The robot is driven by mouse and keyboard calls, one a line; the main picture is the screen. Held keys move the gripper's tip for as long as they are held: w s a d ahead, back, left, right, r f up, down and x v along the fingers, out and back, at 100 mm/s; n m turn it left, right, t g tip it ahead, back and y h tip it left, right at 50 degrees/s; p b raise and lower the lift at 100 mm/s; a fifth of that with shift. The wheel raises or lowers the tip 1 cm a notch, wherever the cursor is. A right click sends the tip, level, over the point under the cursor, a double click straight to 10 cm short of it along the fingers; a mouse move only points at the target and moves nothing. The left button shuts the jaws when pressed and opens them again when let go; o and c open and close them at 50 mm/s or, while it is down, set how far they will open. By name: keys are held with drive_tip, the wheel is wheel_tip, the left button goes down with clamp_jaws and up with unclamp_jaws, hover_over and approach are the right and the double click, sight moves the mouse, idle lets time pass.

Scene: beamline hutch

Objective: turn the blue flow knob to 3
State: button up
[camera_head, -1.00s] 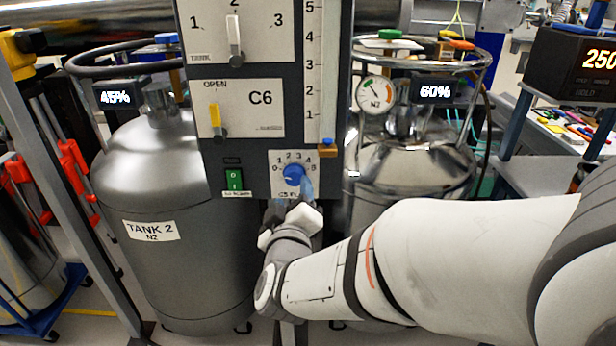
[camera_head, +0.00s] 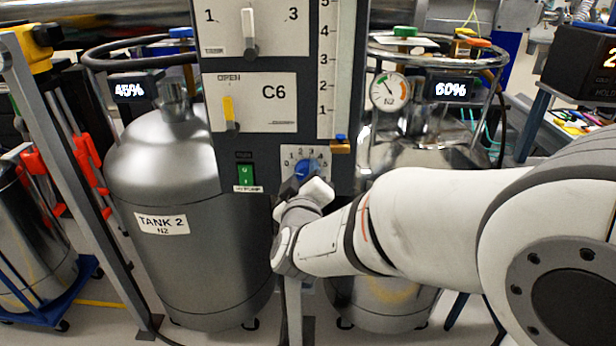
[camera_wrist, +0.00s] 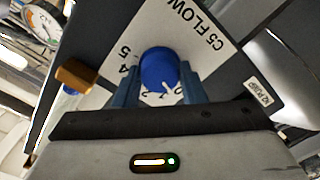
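The blue flow knob (camera_head: 306,169) sits on a white dial plate (camera_head: 289,156) with printed numbers, low on the grey panel. My gripper (camera_wrist: 160,88) is open, with one blue finger on each side of the knob. I cannot tell whether the fingers touch it. In the head view my wrist hides the lower part of the dial.
A green switch (camera_head: 246,175) is left of the dial. An orange-brown block with a blue top (camera_head: 340,145) juts out just above right. Levers, including a yellow one (camera_head: 229,112), are higher up. Tank 2 (camera_head: 165,190) stands left, another tank (camera_head: 395,300) right.

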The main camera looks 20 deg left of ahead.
drive_tip(key=c, duration=0.4)
drive_tip(key=shift+d, duration=0.1)
drive_tip(key=shift+c, duration=0.3)
drive_tip(key=shift+m, duration=0.3)
drive_tip(key=m+b, duration=0.2)
drive_tip(key=shift+m, duration=0.3)
drive_tip(key=m+b, duration=0.3)
drive_tip(key=m, duration=0.1)
drive_tip(key=shift+m, duration=0.3)
drive_tip(key=m+b, duration=0.4)
drive_tip(key=m, duration=0.1)
drive_tip(key=shift+r, duration=0.1)
drive_tip(key=shift+r+m+b, duration=0.15)
drive_tip(key=shift+m+b, duration=1.25)
drive_tip(key=shift+m, duration=1.1)
